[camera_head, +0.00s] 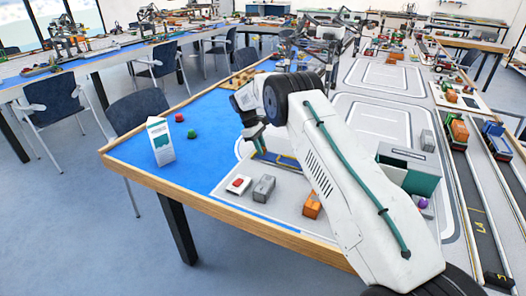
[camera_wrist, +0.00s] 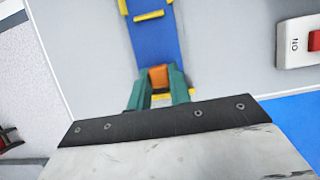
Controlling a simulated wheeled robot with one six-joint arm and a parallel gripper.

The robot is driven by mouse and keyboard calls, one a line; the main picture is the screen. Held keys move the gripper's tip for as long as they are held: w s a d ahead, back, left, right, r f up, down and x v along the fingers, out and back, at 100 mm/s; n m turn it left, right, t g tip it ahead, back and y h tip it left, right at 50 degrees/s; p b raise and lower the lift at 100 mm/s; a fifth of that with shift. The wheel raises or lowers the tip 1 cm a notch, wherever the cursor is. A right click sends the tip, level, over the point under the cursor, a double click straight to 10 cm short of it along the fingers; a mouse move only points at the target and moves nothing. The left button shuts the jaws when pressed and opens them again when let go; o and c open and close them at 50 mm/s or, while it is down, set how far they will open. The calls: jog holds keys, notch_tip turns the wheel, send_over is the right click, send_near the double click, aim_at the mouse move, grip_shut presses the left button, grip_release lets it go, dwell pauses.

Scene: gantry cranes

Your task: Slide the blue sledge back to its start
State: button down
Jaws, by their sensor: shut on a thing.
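A long blue strip with yellow edge pieces (camera_wrist: 153,40) lies on a light grey board in the wrist view. In the head view the blue and yellow piece (camera_head: 286,161) shows beneath my arm, partly hidden by it. My gripper (camera_wrist: 160,82) has its green fingers closed on a small orange block (camera_wrist: 159,76) at the near end of the strip. I cannot tell whether this block is part of the blue sledge. In the head view my gripper (camera_head: 252,143) points down at the board, its tips largely hidden.
A white box with a red button (camera_head: 238,185) and a grey block (camera_head: 264,188) stand close by. An orange block (camera_head: 312,205) sits near the table's front edge. A white and green carton (camera_head: 160,142) stands on the blue mat. A grey-green box (camera_head: 408,168) stands right of my arm.

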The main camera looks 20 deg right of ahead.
jog(key=shift+w+a+r, duration=0.1)
jog(key=shift+w+a, duration=0.25)
jog(key=shift+a, duration=0.05)
jog(key=c, duration=1.3)
grip_release()
jog(key=shift+a, duration=0.15)
jog(key=shift+d, duration=0.25)
jog(key=v, duration=0.7)
jog(key=shift+a+r, duration=0.1)
jog(key=shift+r, duration=0.25)
